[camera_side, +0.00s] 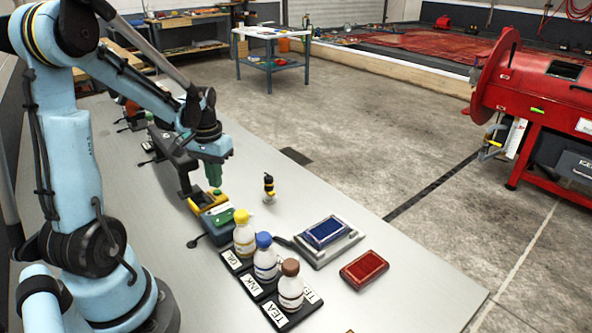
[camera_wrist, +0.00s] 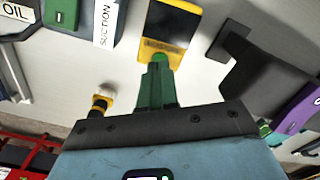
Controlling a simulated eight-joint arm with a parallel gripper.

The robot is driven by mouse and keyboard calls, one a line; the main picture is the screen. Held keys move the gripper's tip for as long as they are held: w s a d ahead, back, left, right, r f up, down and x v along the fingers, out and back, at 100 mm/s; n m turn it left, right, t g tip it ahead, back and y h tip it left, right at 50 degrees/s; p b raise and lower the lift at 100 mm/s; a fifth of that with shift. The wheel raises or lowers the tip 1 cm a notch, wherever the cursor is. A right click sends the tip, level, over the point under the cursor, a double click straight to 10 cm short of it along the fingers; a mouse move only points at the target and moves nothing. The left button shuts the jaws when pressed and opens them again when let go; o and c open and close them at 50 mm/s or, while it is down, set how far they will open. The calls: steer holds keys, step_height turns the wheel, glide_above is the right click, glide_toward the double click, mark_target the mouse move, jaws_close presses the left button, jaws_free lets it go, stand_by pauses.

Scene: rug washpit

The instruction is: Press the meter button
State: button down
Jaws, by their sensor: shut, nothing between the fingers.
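The meter, a yellow device with a dark screen, lies at the top of the wrist view (camera_wrist: 180,22); it also shows on the bench in the side view (camera_side: 203,199). My gripper (camera_side: 214,184) has green fingers, shut and empty, pointing down over the meter. In the wrist view my gripper's fingertips (camera_wrist: 158,62) overlap the meter's near edge. A brighter green spot shows at the tips; I cannot tell whether it is the meter's button, or whether the tips touch it. The fingers hide this part of the meter.
A green box (camera_side: 219,216) stands close to the meter. Bottles in a labelled rack (camera_side: 293,319), a blue pad (camera_side: 326,231) and a red pad (camera_side: 364,268) are nearer the camera. A small black-and-yellow item (camera_side: 269,188) stands to the right.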

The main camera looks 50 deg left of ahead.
mark_target(217, 191)
steer(key=shift+f, duration=0.8)
stand_by(0.4)
steer(key=shift+r, duration=3.5)
